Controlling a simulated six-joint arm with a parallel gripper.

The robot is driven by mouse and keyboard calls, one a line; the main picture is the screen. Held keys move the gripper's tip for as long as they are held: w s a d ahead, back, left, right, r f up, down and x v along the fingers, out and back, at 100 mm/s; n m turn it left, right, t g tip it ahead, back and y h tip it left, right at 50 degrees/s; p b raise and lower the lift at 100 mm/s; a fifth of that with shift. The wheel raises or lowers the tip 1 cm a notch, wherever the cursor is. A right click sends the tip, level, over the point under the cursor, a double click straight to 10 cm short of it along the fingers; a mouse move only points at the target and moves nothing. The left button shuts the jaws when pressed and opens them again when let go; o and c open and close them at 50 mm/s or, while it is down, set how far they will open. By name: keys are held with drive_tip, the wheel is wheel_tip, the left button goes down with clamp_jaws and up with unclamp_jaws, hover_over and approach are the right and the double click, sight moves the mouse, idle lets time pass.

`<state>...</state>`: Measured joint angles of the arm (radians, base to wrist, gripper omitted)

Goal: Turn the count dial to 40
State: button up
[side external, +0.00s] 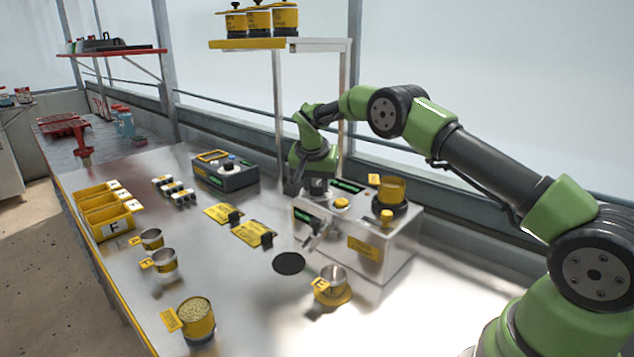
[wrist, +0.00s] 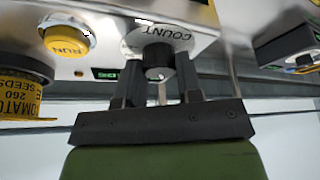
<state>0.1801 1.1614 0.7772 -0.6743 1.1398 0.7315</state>
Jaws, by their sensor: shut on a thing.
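The count dial (wrist: 158,56) is a dark knob on the seeder's silver panel, below a round pale plate marked COUNT that appears upside down in the wrist view. My gripper (wrist: 158,75) is shut on the dial, with one dark finger on each side of it. The dial's number marks and pointer cannot be read. In the side view my gripper (side external: 307,187) is at the back left of the seeder (side external: 385,255) top and hides the dial.
A yellow RUN button (wrist: 68,36) and a yellow seed container (wrist: 20,100) stand beside the dial. Green displays (side external: 347,186) are on the seeder. A dark box with knobs (side external: 225,173), yellow cards (side external: 255,234) and metal cups (side external: 163,260) lie to the left on the bench.

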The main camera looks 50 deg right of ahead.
drive_tip(key=shift+m+g, duration=0.5)
drive_tip(key=shift+m, duration=0.6)
drive_tip(key=o, duration=0.9)
drive_tip(key=shift+o, duration=0.2)
drive_tip(key=v, duration=1)
drive_tip(key=shift+a+f, duration=0.1)
drive_tip(key=shift+a, duration=0.05)
